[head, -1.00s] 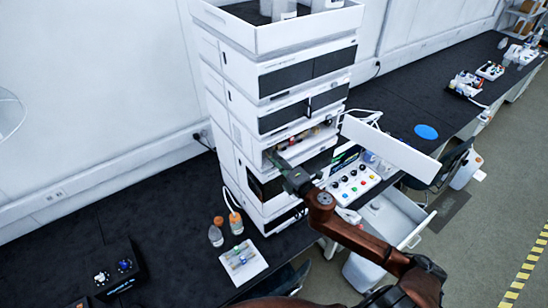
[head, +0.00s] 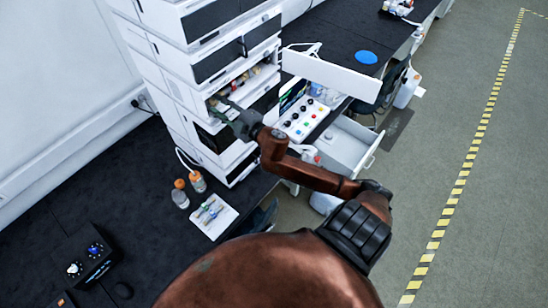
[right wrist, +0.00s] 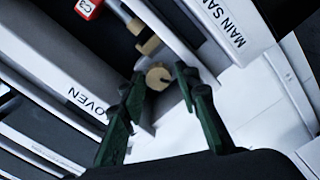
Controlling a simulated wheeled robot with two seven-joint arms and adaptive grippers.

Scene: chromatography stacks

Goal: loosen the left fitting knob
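In the right wrist view a round brass-coloured knob (right wrist: 158,77) sits between the two dark green fingers of my right gripper (right wrist: 159,76). The fingers are apart, with a small gap showing on each side of the knob. I cannot tell whether this is the left fitting knob. A second brass piece (right wrist: 149,46) lies just beyond it. In the head view my right gripper (head: 228,112) reaches into the open bay of the white instrument stack (head: 172,92); the knob is too small to make out there. My left gripper is not in view.
A red tag (right wrist: 88,8) is above the brass pieces. A white panel (head: 330,72) juts out right of the bay, above a control box with coloured knobs (head: 302,118). Two orange-capped bottles (head: 180,197) and a white tray (head: 208,217) stand on the dark bench.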

